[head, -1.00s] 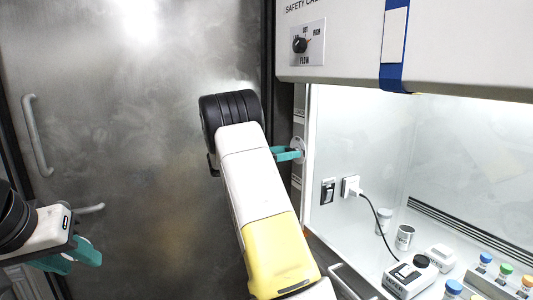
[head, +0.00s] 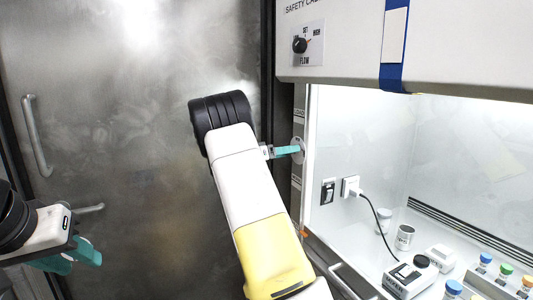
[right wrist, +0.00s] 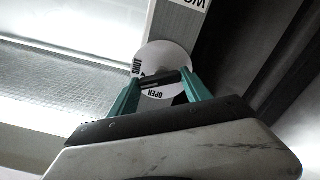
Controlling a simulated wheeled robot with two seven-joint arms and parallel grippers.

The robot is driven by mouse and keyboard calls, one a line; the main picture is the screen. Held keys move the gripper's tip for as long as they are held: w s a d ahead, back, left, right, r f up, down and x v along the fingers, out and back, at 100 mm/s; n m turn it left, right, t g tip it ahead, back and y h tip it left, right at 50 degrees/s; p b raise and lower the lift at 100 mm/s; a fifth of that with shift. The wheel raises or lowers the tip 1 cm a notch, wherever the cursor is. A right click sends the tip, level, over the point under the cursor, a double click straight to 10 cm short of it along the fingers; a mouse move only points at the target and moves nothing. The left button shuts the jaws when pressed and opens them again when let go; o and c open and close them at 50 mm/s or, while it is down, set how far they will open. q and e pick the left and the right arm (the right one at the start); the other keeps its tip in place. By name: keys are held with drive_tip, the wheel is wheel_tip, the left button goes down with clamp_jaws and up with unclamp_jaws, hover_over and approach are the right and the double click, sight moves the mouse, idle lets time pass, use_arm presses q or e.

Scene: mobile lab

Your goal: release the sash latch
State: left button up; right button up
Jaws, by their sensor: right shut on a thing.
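The lit cabinet holds a mixer (head: 409,275), a white cup (head: 404,237), a plugged cord and several capped vials at the lower right. A flow knob (head: 300,45) is above the latch. A metal door with a handle (head: 36,135) fills the left.

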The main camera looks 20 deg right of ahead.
drive_tip(key=n, duration=1.2)
drive_tip(key=shift+w, duration=0.2)
drive_tip(key=shift+a+n, duration=0.1)
drive_tip(key=shift+n, duration=0.2)
drive_tip(key=o, duration=1.4)
drive_tip(key=shift+c, duration=0.2)
drive_tip(key=a, duration=0.7)
drive_tip(key=shift+s+a, duration=0.3)
drive_tip(key=shift+a, duration=0.05)
